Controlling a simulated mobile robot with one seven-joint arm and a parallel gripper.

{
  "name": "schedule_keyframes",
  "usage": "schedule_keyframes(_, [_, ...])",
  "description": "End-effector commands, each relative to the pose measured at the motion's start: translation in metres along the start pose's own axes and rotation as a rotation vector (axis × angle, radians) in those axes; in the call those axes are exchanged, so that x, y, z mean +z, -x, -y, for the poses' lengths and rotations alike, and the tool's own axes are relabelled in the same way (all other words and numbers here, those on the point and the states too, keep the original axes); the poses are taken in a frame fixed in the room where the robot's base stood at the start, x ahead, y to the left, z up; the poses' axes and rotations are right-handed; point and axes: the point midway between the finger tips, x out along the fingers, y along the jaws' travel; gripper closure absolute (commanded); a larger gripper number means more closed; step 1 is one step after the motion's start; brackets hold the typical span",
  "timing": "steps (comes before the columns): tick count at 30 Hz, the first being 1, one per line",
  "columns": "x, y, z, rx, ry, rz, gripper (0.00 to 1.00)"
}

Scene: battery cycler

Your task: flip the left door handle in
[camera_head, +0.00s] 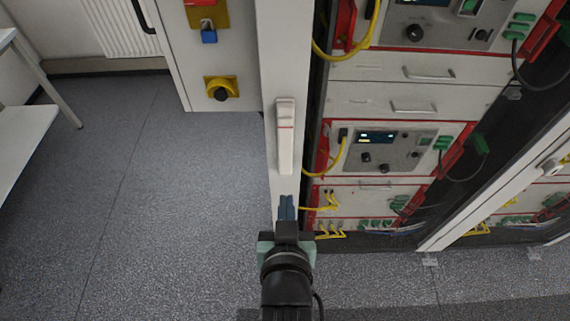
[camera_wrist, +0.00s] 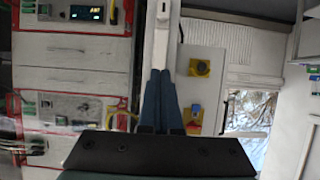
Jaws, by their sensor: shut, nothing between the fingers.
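The rack holds instruments (camera_head: 385,147) with yellow cables and red brackets. A panel with a yellow and black rotary switch (camera_head: 221,90) is left of the frame. Another white door (camera_head: 495,185) stands at the right. Grey floor (camera_head: 150,200) is clear at the left.

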Motion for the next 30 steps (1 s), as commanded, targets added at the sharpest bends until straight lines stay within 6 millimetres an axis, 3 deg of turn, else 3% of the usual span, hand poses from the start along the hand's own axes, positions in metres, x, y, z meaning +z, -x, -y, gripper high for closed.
schedule_keyframes(21, [-0.003,-0.102,0.0,0.0,0.0,0.0,1.0])
schedule_keyframes(30, [-0.002,-0.13,0.0,0.0,0.0,-0.001,1.0])
